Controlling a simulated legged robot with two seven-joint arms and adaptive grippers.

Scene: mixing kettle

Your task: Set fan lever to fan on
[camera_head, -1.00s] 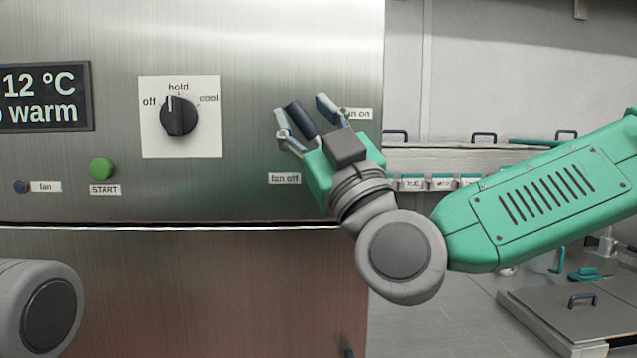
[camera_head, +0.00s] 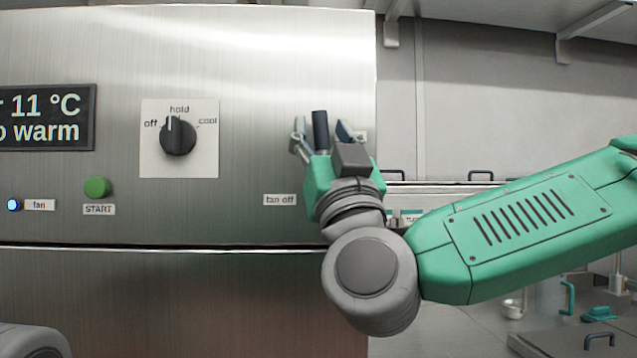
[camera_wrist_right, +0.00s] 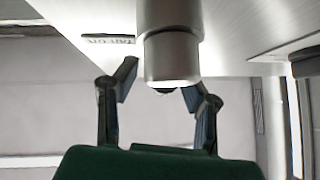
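In the right wrist view a grey cylindrical lever part (camera_wrist_right: 170,55) shows between the spread fingertips (camera_wrist_right: 160,88); firm contact is not visible. The fan light (camera_head: 14,205) glows blue. My left gripper is out of view.
A black knob (camera_head: 178,137) points near "hold". The green START button (camera_head: 97,187) and the display (camera_head: 45,118), reading 11 °C, are farther left. Right of the kettle are a wall and a counter with handled lids (camera_head: 480,176).

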